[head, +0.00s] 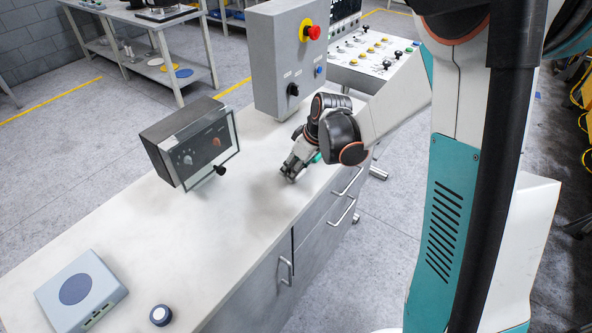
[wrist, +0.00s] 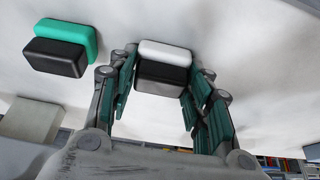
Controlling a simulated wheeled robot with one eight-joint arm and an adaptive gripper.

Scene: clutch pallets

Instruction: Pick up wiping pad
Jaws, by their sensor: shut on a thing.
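A wiping pad (wrist: 165,72) with a white layer and a black layer sits between my fingers in the wrist view. My gripper (wrist: 162,84) is shut on it, one finger at each side. In the head view my gripper (head: 290,174) is low over the far right part of the worktop, and the held pad is hidden there. A second pad (wrist: 58,52), teal and black, lies apart to the left of my gripper in the wrist view. A bit of teal shows beside my gripper in the head view.
A grey control box (head: 285,62) with a red knob stands behind my gripper on the worktop (head: 165,240). A dark panel box (head: 190,142) stands to its left. A grey-blue device (head: 82,292) and a round knob (head: 160,314) are at the front. The worktop's middle is clear.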

